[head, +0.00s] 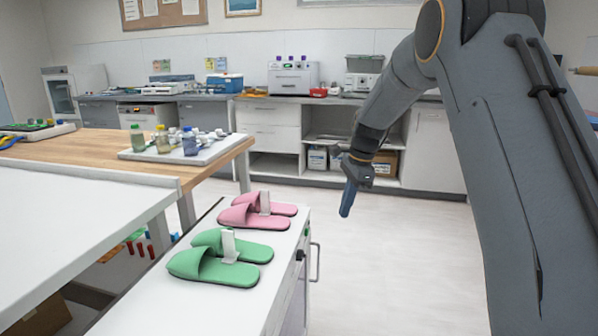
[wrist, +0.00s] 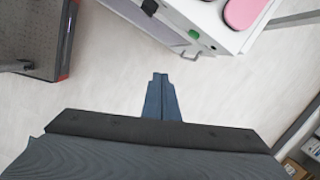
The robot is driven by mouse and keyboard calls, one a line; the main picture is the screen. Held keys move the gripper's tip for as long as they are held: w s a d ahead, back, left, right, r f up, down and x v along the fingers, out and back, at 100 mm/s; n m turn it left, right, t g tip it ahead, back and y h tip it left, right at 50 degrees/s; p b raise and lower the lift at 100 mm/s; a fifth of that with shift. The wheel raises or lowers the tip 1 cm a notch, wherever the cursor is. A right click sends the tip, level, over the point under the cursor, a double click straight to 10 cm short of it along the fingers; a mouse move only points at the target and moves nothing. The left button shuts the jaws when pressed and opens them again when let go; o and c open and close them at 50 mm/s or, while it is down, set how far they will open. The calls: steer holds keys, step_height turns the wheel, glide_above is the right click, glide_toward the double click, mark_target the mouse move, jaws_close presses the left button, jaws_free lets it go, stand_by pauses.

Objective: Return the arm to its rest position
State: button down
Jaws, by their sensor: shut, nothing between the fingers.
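My arm hangs from the upper right of the head view, clear of the furniture. My gripper (head: 347,212) points down over the open floor, to the right of the white cabinet. In the wrist view my gripper (wrist: 158,78) shows its two blue fingers together, with nothing between them and bare floor beyond.
A white cabinet (head: 285,290) bears green slippers (head: 205,267) and pink slippers (head: 240,217); its handle (head: 316,262) sticks out toward the floor. A wooden table (head: 100,148) with a tray (head: 215,151) of bottles stands behind. The floor (head: 405,260) below my gripper is clear.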

steer(key=s+a+r+n, duration=0.2)
steer(key=s+n, duration=0.1)
steer(key=s, duration=0.3)
steer(key=s+a+r+n, duration=0.2)
steer(key=s, duration=0.3)
steer(key=s+n+h, duration=0.2)
steer(key=s+n, duration=1.1)
steer(key=s, duration=1.8)
steer(key=d+r+m+p, duration=0.2)
steer(key=d+r+p, duration=0.5)
steer(key=p, duration=0.8)
steer(key=shift+d+r+g, duration=0.2)
steer(key=shift+d+g, duration=0.1)
steer(key=shift+d, duration=0.15)
